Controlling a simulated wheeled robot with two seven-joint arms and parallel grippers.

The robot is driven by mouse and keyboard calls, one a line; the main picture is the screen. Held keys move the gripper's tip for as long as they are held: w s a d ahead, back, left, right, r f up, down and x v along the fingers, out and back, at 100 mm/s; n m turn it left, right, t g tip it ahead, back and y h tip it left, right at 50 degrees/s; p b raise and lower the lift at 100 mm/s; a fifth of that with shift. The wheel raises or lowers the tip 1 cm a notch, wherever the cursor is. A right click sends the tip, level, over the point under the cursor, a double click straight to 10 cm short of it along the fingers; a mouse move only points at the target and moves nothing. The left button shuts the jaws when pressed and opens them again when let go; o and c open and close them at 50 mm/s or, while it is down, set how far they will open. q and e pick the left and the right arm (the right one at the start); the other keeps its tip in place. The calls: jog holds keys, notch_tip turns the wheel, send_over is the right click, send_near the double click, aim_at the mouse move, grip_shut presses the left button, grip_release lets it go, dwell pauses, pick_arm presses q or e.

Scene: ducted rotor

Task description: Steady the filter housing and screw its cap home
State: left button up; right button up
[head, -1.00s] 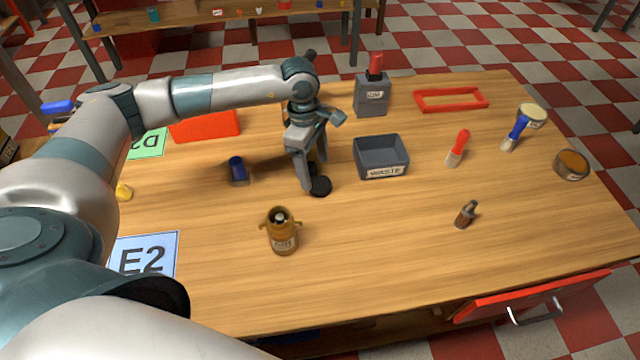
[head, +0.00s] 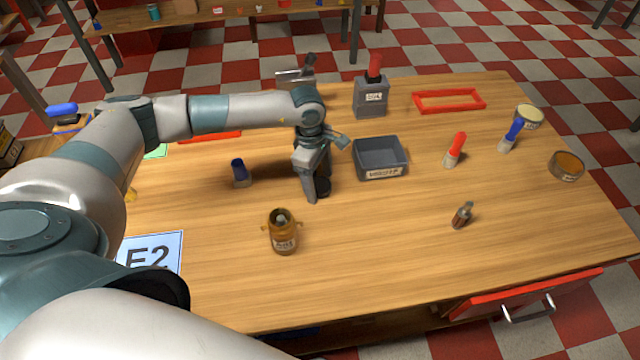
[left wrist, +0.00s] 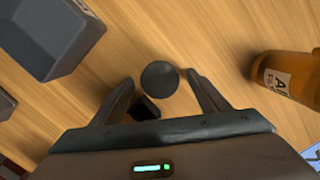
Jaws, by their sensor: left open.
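The filter housing (head: 283,238) is an amber, bottle-like body with side lugs and a pale label. It stands upright on the table and shows at the right of the left wrist view (left wrist: 285,82). A round black cap (left wrist: 159,78) lies on the table; in the head view it is partly hidden behind a finger (head: 323,187). My left gripper (head: 317,188) is low over the table, open, pointing down at the cap. In the left wrist view the cap sits between and just beyond the fingertips (left wrist: 160,82). My right gripper is not in view.
A grey waste bin (head: 381,172) stands right of the gripper. A blue-topped object (head: 239,170) stands to its left. A small brown bottle (head: 462,215), a red-handled brush (head: 455,150) and a red frame (head: 450,101) are farther right. The table between housing and small bottle is clear.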

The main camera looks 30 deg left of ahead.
pick_arm(q)
jog(key=c, duration=1)
jog(key=shift+c, duration=0.7)
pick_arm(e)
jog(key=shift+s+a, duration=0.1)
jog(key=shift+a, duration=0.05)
pick_arm(q)
jog(key=shift+r, duration=0.1)
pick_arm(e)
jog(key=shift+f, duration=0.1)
